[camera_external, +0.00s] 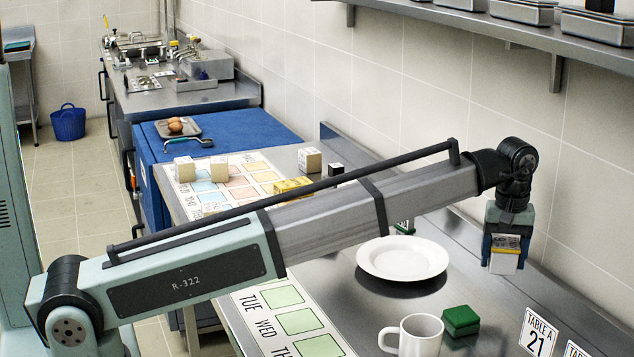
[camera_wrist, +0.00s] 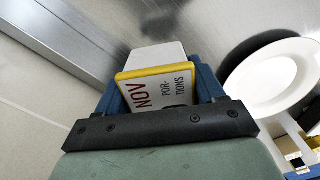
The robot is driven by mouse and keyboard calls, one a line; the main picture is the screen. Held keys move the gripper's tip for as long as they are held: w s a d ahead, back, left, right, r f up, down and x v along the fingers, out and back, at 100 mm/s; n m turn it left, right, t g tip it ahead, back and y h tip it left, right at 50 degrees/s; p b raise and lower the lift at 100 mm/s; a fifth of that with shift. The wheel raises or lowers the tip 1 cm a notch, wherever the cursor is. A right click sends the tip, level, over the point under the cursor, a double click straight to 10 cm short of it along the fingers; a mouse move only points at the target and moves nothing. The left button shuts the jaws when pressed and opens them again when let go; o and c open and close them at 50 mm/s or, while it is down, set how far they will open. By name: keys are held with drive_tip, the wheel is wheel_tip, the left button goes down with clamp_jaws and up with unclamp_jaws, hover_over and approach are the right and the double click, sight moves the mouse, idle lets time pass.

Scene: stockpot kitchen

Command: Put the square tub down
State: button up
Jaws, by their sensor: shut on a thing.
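The square tub (camera_external: 504,261) is white with a yellow-edged top, and it hangs between the blue fingers of my gripper (camera_external: 503,250). In the wrist view the tub (camera_wrist: 160,88) shows a label reading NOV and PORTIONS, with the blue fingers on both sides of it. My gripper points down over the right part of the steel counter, near the tiled wall. The tub looks upright. Whether its underside touches the counter cannot be told.
A white plate (camera_external: 402,259) lies left of the tub. A green block (camera_external: 461,321) and a white mug (camera_external: 420,337) stand nearer the front. A table sign (camera_external: 538,334) stands at the right. Bare counter lies between plate, block and sign. Several boxes sit on the wall shelf (camera_external: 480,22).

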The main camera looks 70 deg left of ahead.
drive_tip(key=shift+r, duration=1.05)
drive_tip(key=a+n, duration=0.3)
drive_tip(key=a, duration=1.6)
drive_tip(key=n, duration=0.7)
hover_over(255, 179)
drive_tip(key=shift+w+a+f+m, duration=0.1)
drive_tip(key=shift+f+m, duration=0.6)
drive_tip(key=shift+f, duration=1.75)
drive_tip(key=shift+w+f+m, duration=0.1)
drive_tip(key=shift+f+m, duration=0.6)
drive_tip(key=shift+f, duration=1.75)
drive_tip(key=shift+s+f, duration=0.1)
